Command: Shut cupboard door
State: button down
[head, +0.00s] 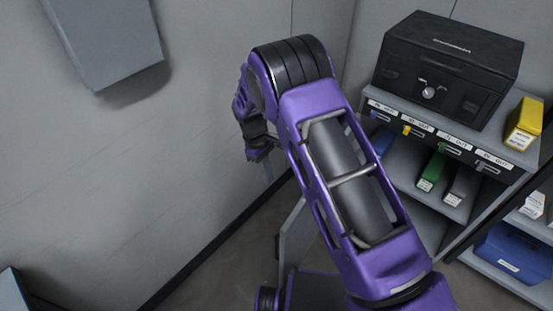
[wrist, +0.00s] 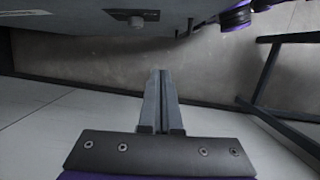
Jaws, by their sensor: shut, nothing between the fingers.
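The cupboard door (head: 292,240) shows in the head view as a narrow grey panel standing out from the shelf unit, partly hidden behind my purple arm. My gripper (head: 267,170) is left of and above the visible door edge in the head view, close to the wall. In the wrist view my gripper (wrist: 160,75) has its fingers together and empty, pointing toward the floor beside the panel. I cannot tell whether it touches the door.
A grey shelf unit (head: 397,98) stands at the right, with a black box (head: 450,62) and a yellow item (head: 523,124) on top. Green and grey binders sit on its shelf. A blue case (head: 515,253) is lower right. The grey wall (head: 200,130) bounds the left.

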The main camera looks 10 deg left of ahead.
jog(key=s+d+f, duration=0.2)
jog(key=d+f, duration=0.3)
jog(key=f, duration=0.2)
jog(key=shift+s+f, duration=0.2)
jog(key=shift+s, duration=0.05)
jog(key=shift+d, duration=0.2)
